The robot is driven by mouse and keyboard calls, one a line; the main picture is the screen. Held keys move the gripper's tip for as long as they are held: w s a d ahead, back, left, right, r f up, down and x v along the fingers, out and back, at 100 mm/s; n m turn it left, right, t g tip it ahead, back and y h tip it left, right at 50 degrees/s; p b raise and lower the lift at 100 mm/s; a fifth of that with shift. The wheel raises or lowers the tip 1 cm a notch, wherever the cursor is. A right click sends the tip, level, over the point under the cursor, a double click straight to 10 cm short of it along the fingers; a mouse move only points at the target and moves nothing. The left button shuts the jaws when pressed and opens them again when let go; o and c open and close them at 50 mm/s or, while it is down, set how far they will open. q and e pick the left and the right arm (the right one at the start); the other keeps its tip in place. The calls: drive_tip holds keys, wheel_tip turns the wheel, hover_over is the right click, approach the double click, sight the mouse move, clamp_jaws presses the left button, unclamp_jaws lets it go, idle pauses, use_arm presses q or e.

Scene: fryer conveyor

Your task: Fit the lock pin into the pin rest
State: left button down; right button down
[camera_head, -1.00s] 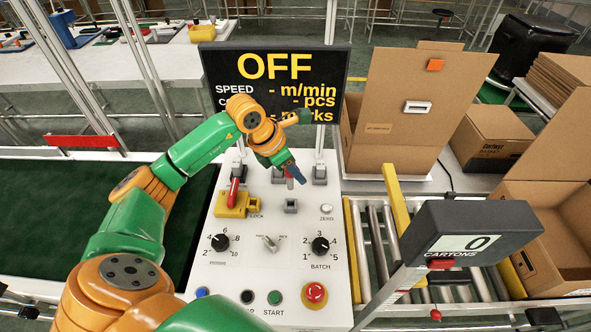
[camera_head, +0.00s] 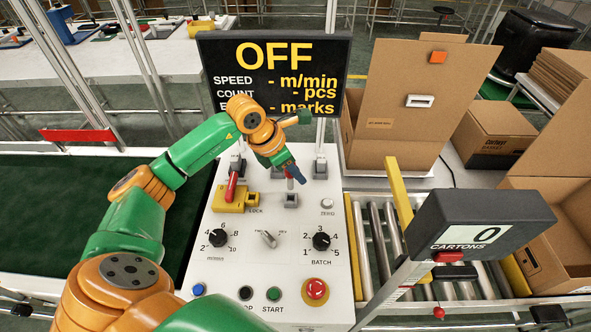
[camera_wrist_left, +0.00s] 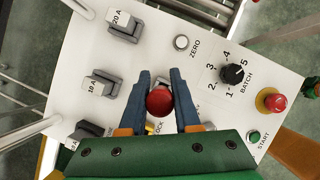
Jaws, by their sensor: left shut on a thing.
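My left gripper (camera_head: 290,172) has its dark blue fingers shut on the lock pin (camera_wrist_left: 159,101). The pin's round red head shows between the fingertips in the left wrist view, and a bit of the pin shows below the fingers in the head view. The small grey block that looks like the pin rest (camera_head: 291,201) stands on the white panel just below the pin. The pin appears to be above it; whether they touch cannot be told. My right gripper is not in view.
A yellow lock block (camera_head: 231,202) with a red lever stands left of the rest. Grey switches (camera_head: 320,169) line the panel's back, below the OFF display (camera_head: 275,75). Knobs and a red stop button (camera_head: 316,289) lie nearer. A roller conveyor (camera_head: 377,235) runs to the right.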

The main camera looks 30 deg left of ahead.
sight(296, 196)
use_arm(q)
drive_tip(key=shift+f+b, duration=2.85)
drive_tip(key=shift+f, duration=0.35)
drive_tip(key=c, duration=0.5)
unclamp_jaws()
drive_tip(key=shift+c, duration=0.2)
drive_tip(key=b+v, duration=0.1)
drive_tip(key=v, duration=0.5)
drive_tip(key=shift+s+a+r, duration=0.1)
drive_tip(key=shift+a+r, duration=0.05)
drive_tip(key=shift+r, duration=0.15)
drive_tip(key=shift+s+r, duration=0.15)
drive_tip(key=shift+r, duration=0.1)
